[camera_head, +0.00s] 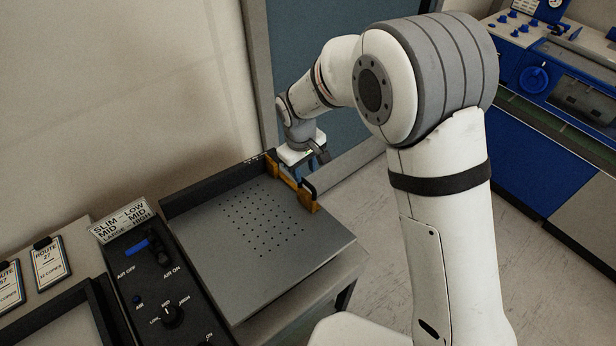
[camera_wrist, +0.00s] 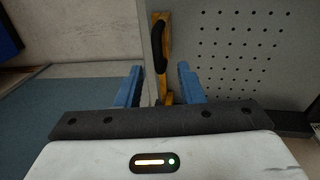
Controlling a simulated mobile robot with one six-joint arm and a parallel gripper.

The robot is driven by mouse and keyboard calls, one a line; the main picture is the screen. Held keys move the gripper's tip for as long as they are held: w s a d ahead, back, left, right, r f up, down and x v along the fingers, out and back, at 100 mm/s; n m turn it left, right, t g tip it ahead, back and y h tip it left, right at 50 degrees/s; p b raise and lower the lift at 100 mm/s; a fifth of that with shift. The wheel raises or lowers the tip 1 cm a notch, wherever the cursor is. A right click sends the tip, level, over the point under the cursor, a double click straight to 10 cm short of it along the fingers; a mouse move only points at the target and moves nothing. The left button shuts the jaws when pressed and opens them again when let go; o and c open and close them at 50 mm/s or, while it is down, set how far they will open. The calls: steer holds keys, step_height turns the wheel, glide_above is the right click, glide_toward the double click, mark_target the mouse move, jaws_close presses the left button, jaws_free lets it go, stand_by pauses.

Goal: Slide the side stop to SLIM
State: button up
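The side stop (camera_head: 292,183) is an orange-yellow bar with a black handle (camera_head: 309,187), standing along the right edge of the perforated plate (camera_head: 228,262). In the wrist view the stop (camera_wrist: 165,22) and its black handle (camera_wrist: 158,46) run up the picture, left of the perforated plate. My gripper (camera_head: 318,160) is just behind and above the stop in the head view. In the wrist view its blue fingers (camera_wrist: 158,82) are apart, with the stop's line between them. I cannot tell whether they reach around the handle. SLIM is readable only on the placard.
A black control panel with a blue lever (camera_head: 136,247) and a dial (camera_head: 171,316) lies left of the plate. The placard (camera_head: 122,220) reads SLIM–LOW, MID–MID, LARGE–HIGH. A dark rail (camera_head: 215,184) borders the plate's back. A blue machine (camera_head: 545,130) stands far right.

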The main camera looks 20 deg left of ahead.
mark_target(306, 185)
steer(key=f, duration=0.2)
steer(key=f+p, duration=0.1)
steer(key=f, duration=0.1)
steer(key=shift+w+d+f, duration=0.15)
steer(key=shift+w+f, duration=0.05)
steer(key=shift+f, duration=0.2)
jaws_close()
steer(key=shift+s, duration=0.1)
